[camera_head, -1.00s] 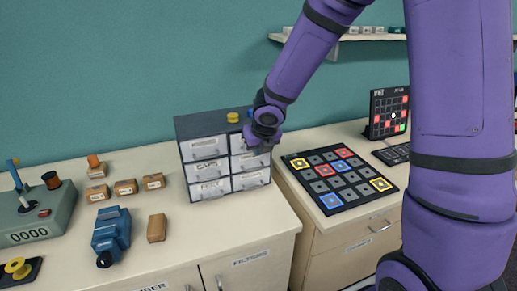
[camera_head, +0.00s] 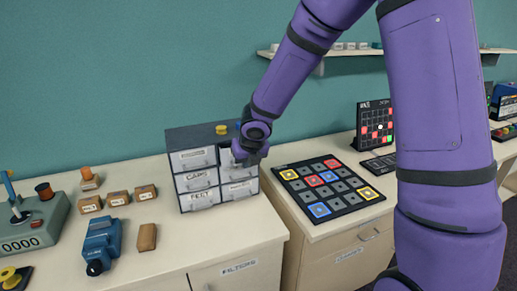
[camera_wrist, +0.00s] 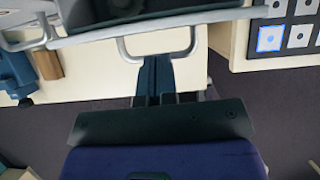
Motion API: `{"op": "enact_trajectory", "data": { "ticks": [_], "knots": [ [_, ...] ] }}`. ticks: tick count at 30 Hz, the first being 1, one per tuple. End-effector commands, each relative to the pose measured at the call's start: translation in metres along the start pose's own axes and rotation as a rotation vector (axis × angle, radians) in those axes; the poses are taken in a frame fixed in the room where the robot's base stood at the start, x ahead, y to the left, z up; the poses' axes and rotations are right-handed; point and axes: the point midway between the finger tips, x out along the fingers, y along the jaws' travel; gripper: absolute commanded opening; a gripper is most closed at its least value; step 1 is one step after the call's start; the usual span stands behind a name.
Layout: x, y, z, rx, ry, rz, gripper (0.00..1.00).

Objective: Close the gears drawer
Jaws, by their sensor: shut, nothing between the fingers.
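The small drawer cabinet (camera_head: 190,137) stands on the counter with two columns of white-fronted labelled drawers. The upper right drawer (camera_head: 227,160) looks pulled out, with a dark gap beside it; my gripper partly covers its front, and I cannot read its label. My gripper (camera_head: 250,152) is at this front. In the wrist view an open drawer (camera_wrist: 85,35) with a dark inside spans the top, with a pale loop handle (camera_wrist: 128,52). My gripper's fingers (camera_wrist: 155,68) are shut together and empty, at the middle of that handle; I cannot tell whether they touch it.
A yellow spool (camera_head: 221,129) sits on the cabinet top. Several small brown boxes (camera_head: 118,198), a blue device (camera_head: 102,240) and a grey counter box (camera_head: 38,226) are on the left. A black tile board (camera_head: 290,187) lies close on the right. Counter front of the cabinet is clear.

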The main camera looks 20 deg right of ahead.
Motion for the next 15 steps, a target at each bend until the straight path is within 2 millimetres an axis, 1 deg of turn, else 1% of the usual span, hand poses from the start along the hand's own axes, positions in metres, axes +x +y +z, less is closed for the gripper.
{"op": "enact_trajectory", "data": {
  "ticks": [1, 11, 15],
  "knots": [
    [0.006, 0.001, -0.009, -0.001, 0.021, -0.002, 0.00],
    [-0.017, -0.002, -0.007, 0.004, 0.018, -0.003, 0.00],
    [-0.031, -0.002, -0.006, 0.004, 0.014, -0.004, 0.00]
  ]
}}
